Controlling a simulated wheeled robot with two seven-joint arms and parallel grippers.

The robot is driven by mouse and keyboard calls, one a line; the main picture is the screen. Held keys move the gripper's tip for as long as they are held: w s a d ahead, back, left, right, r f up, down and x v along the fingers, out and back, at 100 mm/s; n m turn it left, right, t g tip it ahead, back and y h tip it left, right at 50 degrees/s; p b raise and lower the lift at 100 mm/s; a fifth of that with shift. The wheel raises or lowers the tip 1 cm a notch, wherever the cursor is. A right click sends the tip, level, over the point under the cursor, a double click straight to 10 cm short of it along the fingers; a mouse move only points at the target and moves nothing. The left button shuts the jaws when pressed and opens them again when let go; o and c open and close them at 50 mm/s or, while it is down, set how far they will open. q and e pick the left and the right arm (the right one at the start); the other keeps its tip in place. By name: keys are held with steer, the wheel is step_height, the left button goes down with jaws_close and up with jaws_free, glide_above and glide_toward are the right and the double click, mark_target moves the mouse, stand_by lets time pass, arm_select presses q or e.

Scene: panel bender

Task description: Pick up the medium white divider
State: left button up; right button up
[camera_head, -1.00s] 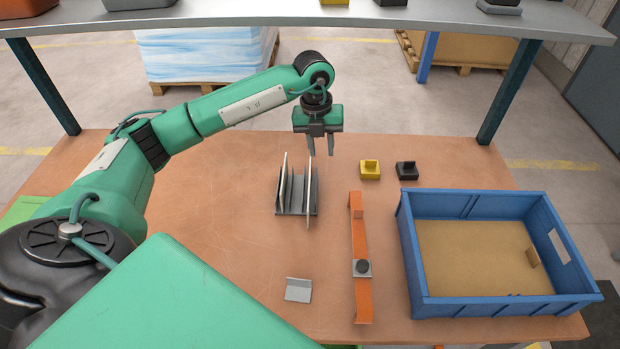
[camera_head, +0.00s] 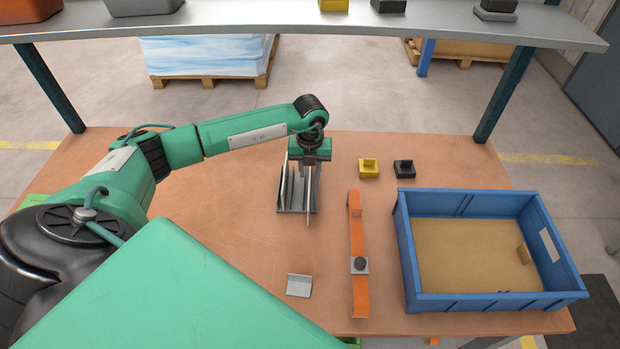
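A small grey rack (camera_head: 297,204) stands on the table and holds upright thin plates, the dividers (camera_head: 309,195), seen nearly edge-on. I cannot tell from this angle which one is the medium white divider. My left gripper (camera_head: 310,166) points down over the rack, at the upper part of the plates on its right side. Its fingers are largely hidden among the plates, so I cannot tell whether they touch or grip one. My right gripper is not in view.
A blue crate (camera_head: 409,255) with a brown bottom stands at the right. An orange strip (camera_head: 357,230) lies between it and the rack. Yellow (camera_head: 369,169) and black (camera_head: 404,170) blocks and a grey bracket (camera_head: 299,285) lie nearby. A shelf (camera_head: 400,24) spans the back above the table.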

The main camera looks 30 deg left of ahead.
arm_select(q)
steer(key=shift+f+p, duration=0.35)
steer(key=shift+f, duration=1)
jaws_close()
steer(key=shift+r, duration=0.15)
